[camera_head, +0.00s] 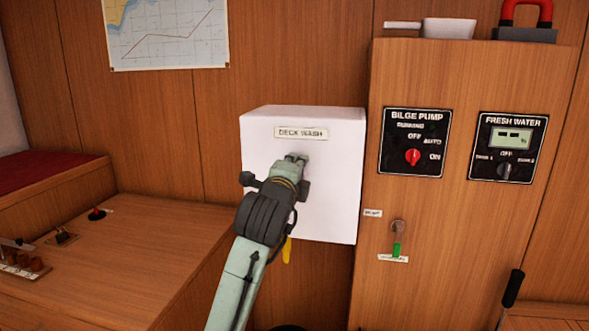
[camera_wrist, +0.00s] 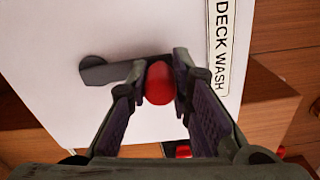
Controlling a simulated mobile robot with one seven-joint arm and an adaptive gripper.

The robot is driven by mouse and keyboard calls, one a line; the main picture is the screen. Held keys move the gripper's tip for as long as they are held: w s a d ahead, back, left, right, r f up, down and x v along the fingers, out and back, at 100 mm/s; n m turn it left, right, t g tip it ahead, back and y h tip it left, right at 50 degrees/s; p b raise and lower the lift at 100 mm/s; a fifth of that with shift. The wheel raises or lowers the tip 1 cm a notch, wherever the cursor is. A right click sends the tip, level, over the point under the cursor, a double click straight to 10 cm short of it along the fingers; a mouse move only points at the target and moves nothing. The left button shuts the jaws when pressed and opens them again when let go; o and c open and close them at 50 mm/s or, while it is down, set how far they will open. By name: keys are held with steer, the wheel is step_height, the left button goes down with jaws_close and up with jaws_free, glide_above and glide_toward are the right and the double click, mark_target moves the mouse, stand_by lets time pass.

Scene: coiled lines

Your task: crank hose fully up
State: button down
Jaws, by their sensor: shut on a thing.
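A white box (camera_head: 325,190), labelled DECK WASH, is mounted on the wood-panelled wall; it also fills much of the wrist view (camera_wrist: 60,30). In the wrist view, a dark crank arm (camera_wrist: 110,73) runs from a round hub on the box's face to a red knob (camera_wrist: 159,88). My gripper (camera_wrist: 160,82) is shut on the red knob, one finger on each side. In the head view my gripper (camera_head: 297,160) is against the box front just below the label, and my arm hides the crank. A yellow piece (camera_head: 286,250), perhaps the hose end, hangs below the box.
Right of the box stands a wooden cabinet with a bilge pump panel (camera_head: 413,142), a fresh water panel (camera_head: 507,147) and a green-handled valve (camera_head: 398,240). A chart (camera_head: 165,32) hangs at upper left. A wooden counter (camera_head: 130,260) with small controls is at lower left.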

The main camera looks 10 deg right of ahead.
steer(key=shift+d+r, duration=0.1)
steer(key=shift+d, duration=0.05)
steer(key=c, duration=1.6)
jaws_free()
steer(key=shift+o, duration=0.9)
steer(key=v, duration=1.2)
